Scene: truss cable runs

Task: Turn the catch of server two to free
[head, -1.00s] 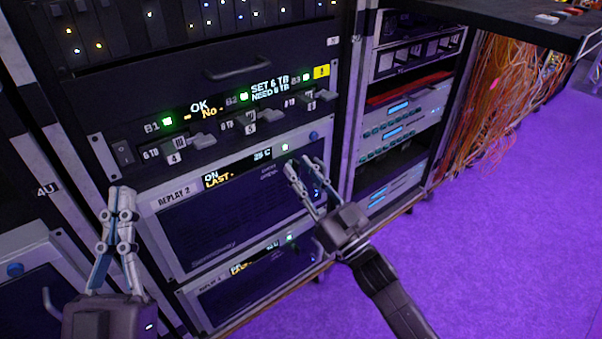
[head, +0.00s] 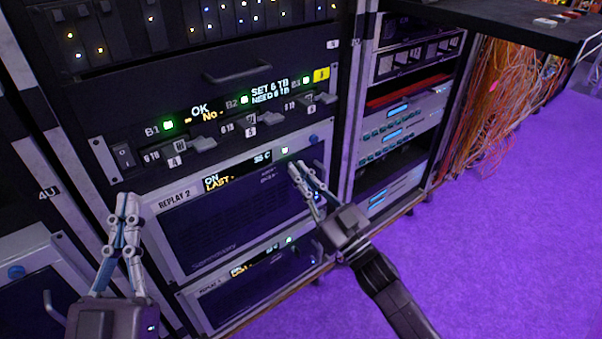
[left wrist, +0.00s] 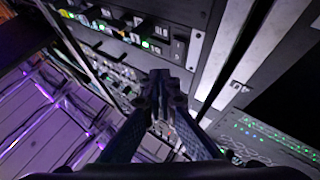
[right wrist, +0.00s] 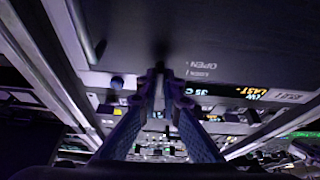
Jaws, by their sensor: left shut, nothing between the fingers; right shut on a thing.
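Server two is the unit labelled REPLAY 2 (head: 215,225), with a dark front, grey frame and lit display. My right gripper (head: 300,172) is at its upper right, fingers shut on the small dark catch, which they mostly hide. In the right wrist view the closed fingertips (right wrist: 162,80) meet a dark catch (right wrist: 162,52) beside the printed word OPEN. I cannot tell its exact angle. My left gripper (head: 128,205) is shut and empty in front of the rack's left side. It also shows in the left wrist view (left wrist: 160,85).
Above is a drive unit (head: 120,155) with several protruding grey levers and a handle (head: 238,72). Another replay unit (head: 245,285) sits below. A second rack (head: 400,115), loose orange cables (head: 500,100) and a dark shelf (head: 500,22) are at right. The purple floor (head: 500,250) is clear.

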